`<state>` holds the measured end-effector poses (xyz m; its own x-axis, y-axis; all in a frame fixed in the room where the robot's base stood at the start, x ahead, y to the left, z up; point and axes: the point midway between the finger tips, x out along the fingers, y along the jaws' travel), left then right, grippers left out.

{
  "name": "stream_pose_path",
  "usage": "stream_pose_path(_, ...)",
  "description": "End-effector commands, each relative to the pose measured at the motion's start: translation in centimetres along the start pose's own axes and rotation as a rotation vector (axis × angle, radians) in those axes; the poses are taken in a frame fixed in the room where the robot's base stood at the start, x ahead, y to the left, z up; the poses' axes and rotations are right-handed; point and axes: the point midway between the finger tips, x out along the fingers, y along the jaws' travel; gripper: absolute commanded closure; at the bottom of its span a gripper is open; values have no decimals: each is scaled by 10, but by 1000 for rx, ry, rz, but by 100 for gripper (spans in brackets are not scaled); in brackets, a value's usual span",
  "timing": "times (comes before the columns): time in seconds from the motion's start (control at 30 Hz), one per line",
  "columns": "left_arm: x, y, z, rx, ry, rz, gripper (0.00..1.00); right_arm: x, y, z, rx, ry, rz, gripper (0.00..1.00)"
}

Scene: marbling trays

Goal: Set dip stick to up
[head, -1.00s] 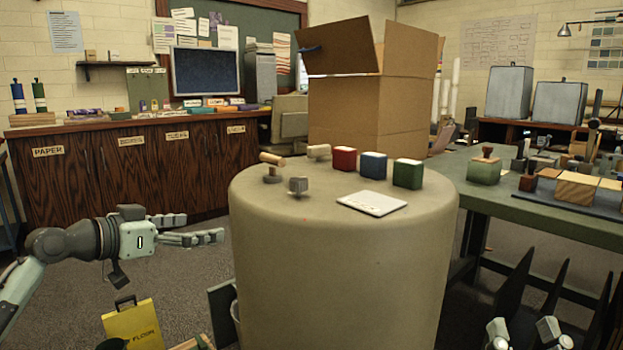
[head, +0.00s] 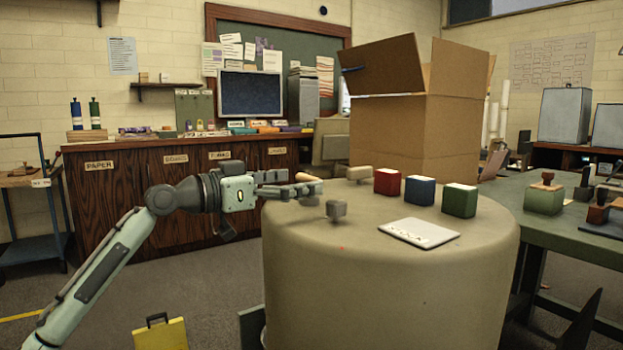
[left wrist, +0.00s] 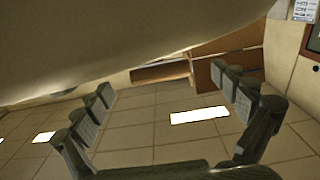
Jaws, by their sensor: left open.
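A short wooden handle (head: 306,177) lies sideways on top of a large beige drum (head: 390,275), partly hidden by my left gripper. It appears to be the dip stick; no label is readable on it. My left gripper (head: 303,185) is open at the drum's left upper edge, its fingers pointing right at the handle. Contact cannot be told. My right gripper is not in view.
A grey knob (head: 336,209) and a beige knob (head: 360,172) stand close by on the drum. Red (head: 387,182), blue (head: 420,191) and green (head: 459,201) blocks and a white card (head: 418,233) are further right. A yellow floor sign (head: 160,334) stands below my left arm.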

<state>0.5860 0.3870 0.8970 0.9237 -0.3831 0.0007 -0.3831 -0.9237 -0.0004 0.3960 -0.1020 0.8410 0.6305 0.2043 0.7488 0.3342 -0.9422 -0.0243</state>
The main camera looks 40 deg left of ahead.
Motion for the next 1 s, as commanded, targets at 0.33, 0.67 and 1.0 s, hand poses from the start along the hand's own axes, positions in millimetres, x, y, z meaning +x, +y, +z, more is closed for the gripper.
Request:
stream_pose_path(0.33, 26, 0, 0, 0, -1, -1, 3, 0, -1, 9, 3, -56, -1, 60)
stream_pose_path(0.67, 26, 0, 1, 0, -1, -1, 19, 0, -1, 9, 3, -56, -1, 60)
stream_pose_path(1.0, 26, 0, 1, -1, -1, -1, 61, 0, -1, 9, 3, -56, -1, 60)
